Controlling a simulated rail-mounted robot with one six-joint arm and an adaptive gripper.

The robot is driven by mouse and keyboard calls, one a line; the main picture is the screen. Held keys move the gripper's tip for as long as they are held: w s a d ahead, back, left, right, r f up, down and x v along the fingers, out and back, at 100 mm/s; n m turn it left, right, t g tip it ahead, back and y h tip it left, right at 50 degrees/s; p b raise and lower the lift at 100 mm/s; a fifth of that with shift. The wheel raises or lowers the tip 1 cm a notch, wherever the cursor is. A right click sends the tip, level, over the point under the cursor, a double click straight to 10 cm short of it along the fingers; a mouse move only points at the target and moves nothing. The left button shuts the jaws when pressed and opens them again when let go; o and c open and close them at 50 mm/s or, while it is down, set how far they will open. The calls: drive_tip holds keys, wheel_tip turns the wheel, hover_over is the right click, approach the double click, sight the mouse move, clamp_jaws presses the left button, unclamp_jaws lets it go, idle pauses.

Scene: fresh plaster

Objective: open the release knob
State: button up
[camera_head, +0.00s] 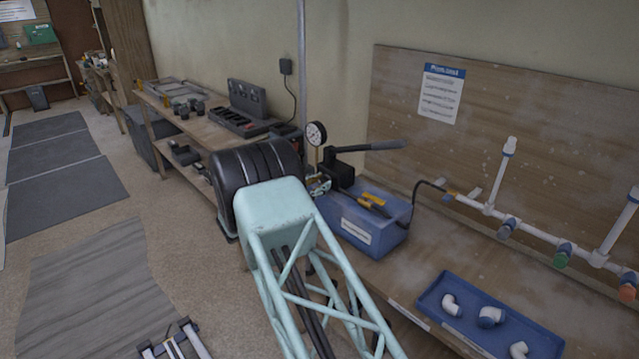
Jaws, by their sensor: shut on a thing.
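The test pump stands on the workbench right of my arm. It has a blue tank (360,232), a black lever handle (370,146) pointing right and a round white gauge (316,133) on its left side. Small metal fittings (319,185) show below the gauge. I cannot make out the release knob among them. My teal truss arm and its black ribbed joint fill the middle of the view and cover the area left of the pump. My gripper cannot be made out; it appears hidden behind my arm.
A black hose (420,187) runs from the pump to a white pipe assembly (530,236) with coloured valve handles. A blue tray (438,312) with white elbow fittings lies at the front right. A wooden board (540,130) stands behind. Another bench (205,128) holds tools at the left.

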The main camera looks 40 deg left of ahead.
drive_tip(key=shift+n+p, duration=0.35)
drive_tip(key=shift+n, duration=0.95)
drive_tip(key=o, duration=0.6)
drive_tip(key=shift+s+a, duration=0.25)
drive_tip(key=shift+s, duration=1.75)
drive_tip(key=shift+s+a, duration=0.3)
drive_tip(key=shift+s, duration=1.65)
drive_tip(key=shift+s+a, duration=0.25)
drive_tip(key=shift+s, duration=1.75)
